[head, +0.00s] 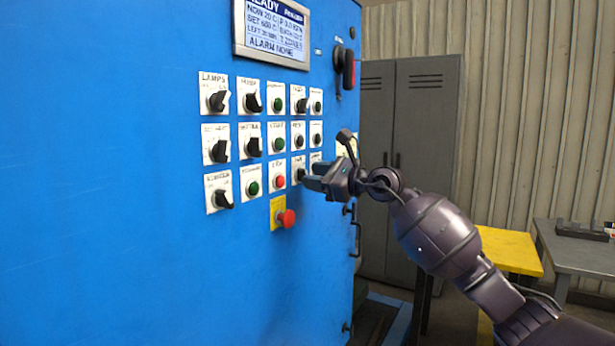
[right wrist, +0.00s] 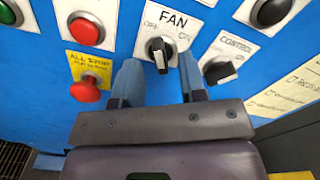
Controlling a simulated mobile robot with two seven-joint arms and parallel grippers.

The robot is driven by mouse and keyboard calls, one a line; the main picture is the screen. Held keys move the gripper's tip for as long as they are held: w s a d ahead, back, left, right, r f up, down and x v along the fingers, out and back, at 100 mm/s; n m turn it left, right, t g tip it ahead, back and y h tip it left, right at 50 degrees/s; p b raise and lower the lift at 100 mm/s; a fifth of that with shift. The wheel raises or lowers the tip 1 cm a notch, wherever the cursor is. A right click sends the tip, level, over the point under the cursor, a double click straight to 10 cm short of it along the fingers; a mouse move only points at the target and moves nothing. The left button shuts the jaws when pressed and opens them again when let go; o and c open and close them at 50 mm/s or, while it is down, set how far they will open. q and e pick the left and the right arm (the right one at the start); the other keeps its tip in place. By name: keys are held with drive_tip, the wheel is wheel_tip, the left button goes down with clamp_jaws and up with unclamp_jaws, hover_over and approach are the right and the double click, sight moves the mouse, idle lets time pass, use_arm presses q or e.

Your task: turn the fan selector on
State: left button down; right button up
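The fan selector (right wrist: 157,50) is a black knob with a white mark on a white plate labelled FAN in the right wrist view. Its white mark lies toward the lower end of the knob in that view. In the head view the fan selector (head: 299,174) is in the lower row on the blue panel, partly covered by my gripper. My right gripper (right wrist: 160,75) is open, its two fingers apart on either side of and just below the knob. I cannot tell whether they touch it. The right gripper also shows in the head view (head: 313,184). My left gripper is not in view.
A red button (right wrist: 86,31) and a red emergency stop (right wrist: 85,90) on yellow are left of the fan plate; a control selector (right wrist: 219,72) is right. Several other knobs and buttons fill the blue panel (head: 140,200). Grey lockers (head: 425,110) and a yellow table (head: 510,250) stand behind.

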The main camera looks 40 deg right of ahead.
drive_tip(key=shift+x, duration=1.2)
clamp_jaws()
